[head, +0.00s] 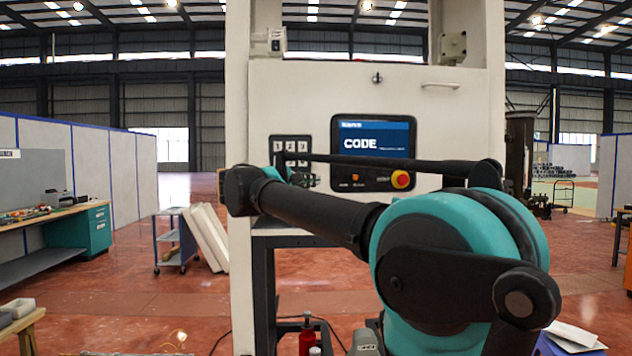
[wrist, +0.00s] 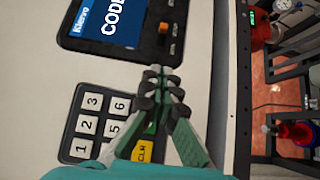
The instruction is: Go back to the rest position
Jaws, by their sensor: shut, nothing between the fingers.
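My gripper (head: 306,180) is in front of the white dispenser panel (head: 300,90), just below the number keypad (head: 291,143). In the wrist view my gripper (wrist: 163,80) has its green fingers shut, tips together, with nothing between them. The fingers partly cover the keypad (wrist: 74,140), hiding some keys; a yellow CLR key (wrist: 142,151) and a green key show beside them. The screen (head: 376,136) reads CODE; it also shows in the wrist view (wrist: 108,20). I cannot tell whether the fingers touch the panel.
A dark stand (head: 262,290) and a red bottle (head: 306,335) are under the panel. A workbench (head: 60,225) and a blue cart (head: 172,240) stand left. Open red floor lies between.

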